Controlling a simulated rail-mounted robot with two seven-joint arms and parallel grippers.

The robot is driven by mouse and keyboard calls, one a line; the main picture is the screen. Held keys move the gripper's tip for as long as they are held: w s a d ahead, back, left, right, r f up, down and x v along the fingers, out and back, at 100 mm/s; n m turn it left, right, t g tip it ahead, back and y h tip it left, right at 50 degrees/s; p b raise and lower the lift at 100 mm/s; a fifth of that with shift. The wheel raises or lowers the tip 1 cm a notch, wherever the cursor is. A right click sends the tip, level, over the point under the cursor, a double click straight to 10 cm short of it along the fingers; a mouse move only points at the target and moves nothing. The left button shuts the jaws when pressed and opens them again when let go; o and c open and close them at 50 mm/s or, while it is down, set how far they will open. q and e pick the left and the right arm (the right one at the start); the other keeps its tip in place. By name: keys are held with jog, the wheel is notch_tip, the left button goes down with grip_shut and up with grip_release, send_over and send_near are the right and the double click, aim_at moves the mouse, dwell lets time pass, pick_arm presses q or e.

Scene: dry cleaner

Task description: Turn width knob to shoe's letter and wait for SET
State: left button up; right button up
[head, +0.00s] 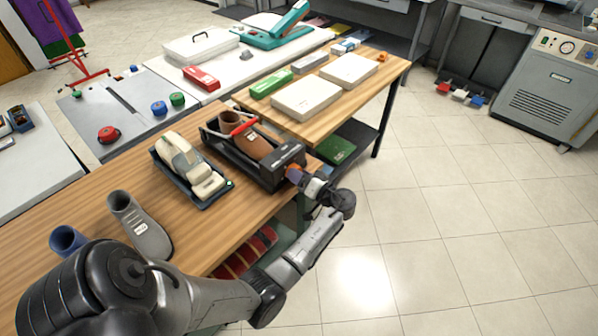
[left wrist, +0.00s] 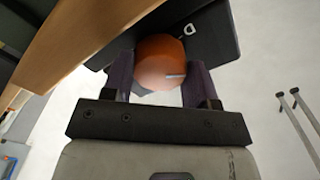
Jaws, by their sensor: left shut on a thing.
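A black shoe stretcher (head: 268,176) sits on the wooden bench with a brown shoe (head: 252,143) in it. The shoe carries a small white tag whose letter is too small to read. A red handle (head: 244,127) lies across the stretcher. The orange width knob (head: 294,174) is at its near right end. In the left wrist view the knob (left wrist: 160,60) shows a pale pointer line at its lower right. My left gripper (head: 304,181) is shut on the knob, one finger on each side. A SET sign cannot be made out. My right gripper is not in view.
A tray with a cream device (head: 187,165) stands left of the stretcher. White boxes (head: 306,97) lie behind the stretcher.

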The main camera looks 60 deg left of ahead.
pick_arm(q)
jog(key=shift+r+m+p, duration=0.1)
jog(key=shift+m+p, duration=1.3)
jog(key=shift+m, duration=1.2)
jog(key=o, duration=0.9)
jog(key=shift+f, duration=0.25)
